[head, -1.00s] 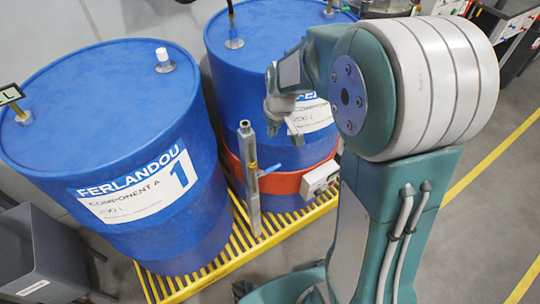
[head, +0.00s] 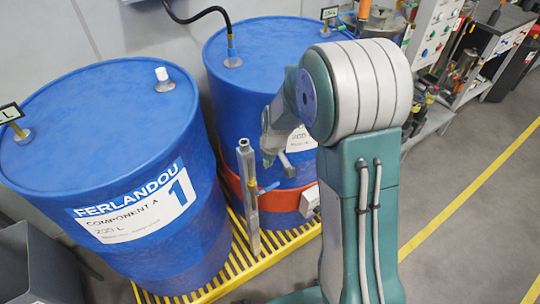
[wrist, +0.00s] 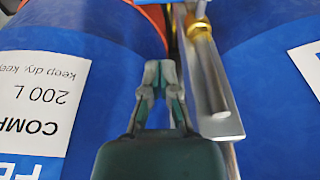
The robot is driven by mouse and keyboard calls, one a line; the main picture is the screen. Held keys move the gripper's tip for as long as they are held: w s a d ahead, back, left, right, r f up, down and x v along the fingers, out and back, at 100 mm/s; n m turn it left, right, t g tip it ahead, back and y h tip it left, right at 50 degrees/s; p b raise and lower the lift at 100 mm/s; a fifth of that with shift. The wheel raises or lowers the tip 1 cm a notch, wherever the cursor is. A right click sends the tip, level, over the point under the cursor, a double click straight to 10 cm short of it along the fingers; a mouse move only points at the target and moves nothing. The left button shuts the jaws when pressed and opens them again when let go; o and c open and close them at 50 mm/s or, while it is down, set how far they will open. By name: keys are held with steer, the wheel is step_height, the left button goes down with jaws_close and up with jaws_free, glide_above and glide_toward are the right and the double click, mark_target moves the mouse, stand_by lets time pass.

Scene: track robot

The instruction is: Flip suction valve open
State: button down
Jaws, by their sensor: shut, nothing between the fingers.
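The suction valve, with its small blue lever (head: 268,187), sits on the side of an upright metal post (head: 247,200) between two blue drums. My gripper (head: 277,163) hangs just above and slightly right of the lever in the head view, with its fingers pointing down. In the wrist view my gripper (wrist: 161,72) is shut and empty. There the metal post (wrist: 212,115) and a pipe with a brass fitting (wrist: 202,50) stand just right of the fingers. I cannot tell whether the fingers touch the lever.
The left drum (head: 95,110), labelled Component A, and the rear drum (head: 285,60) flank the post closely. An orange band (head: 280,203) wraps the rear drum. A yellow grating (head: 265,250) lies below. A dark grey bin (head: 40,265) stands at lower left. Open floor lies right.

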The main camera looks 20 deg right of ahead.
mark_target(269, 188)
step_height(269, 188, down, 6)
steer(key=s, duration=0.1)
steer(key=shift+s+d+f, duration=0.2)
steer(key=shift+s+d, duration=0.05)
steer(key=shift+s, duration=0.05)
